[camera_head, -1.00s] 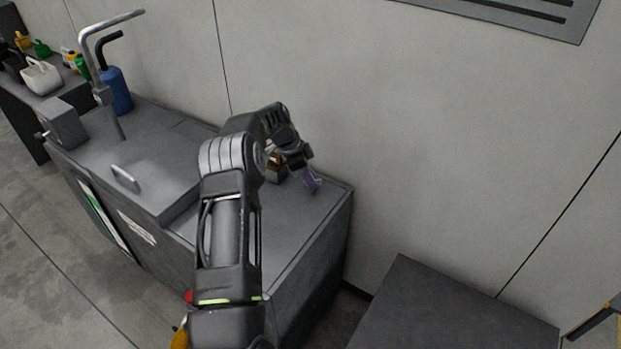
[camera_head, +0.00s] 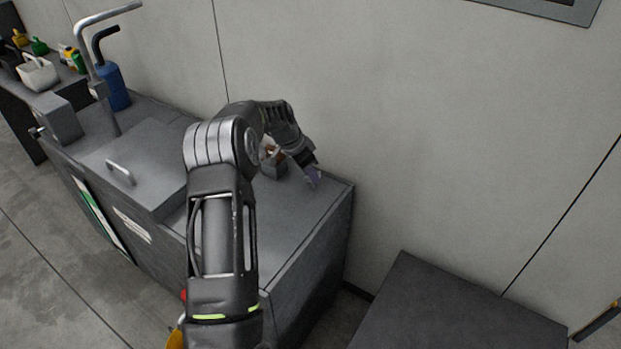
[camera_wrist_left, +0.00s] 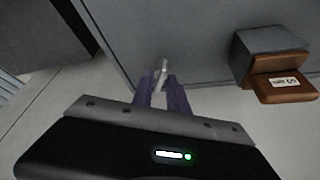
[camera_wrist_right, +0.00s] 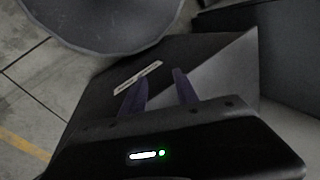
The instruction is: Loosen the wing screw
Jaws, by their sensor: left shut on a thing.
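My left gripper (camera_head: 313,176) reaches down to the right end of the grey cabinet top (camera_head: 285,225). In the left wrist view its two purple fingers (camera_wrist_left: 161,88) are close together around a small pale metal piece (camera_wrist_left: 162,66), which looks like the wing screw. The piece is at the edge of the grey surface, and its lower part is hidden between the fingers. My right gripper (camera_wrist_right: 160,88) shows only in its own wrist view. Its purple fingers are apart with nothing between them.
A small grey block with a brown part (camera_wrist_left: 275,65) stands beside the left gripper. A raised lid with a handle (camera_head: 122,172), a bent metal pipe (camera_head: 95,60) and a blue bottle (camera_head: 115,88) are at left. A dark box (camera_head: 455,305) stands at lower right.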

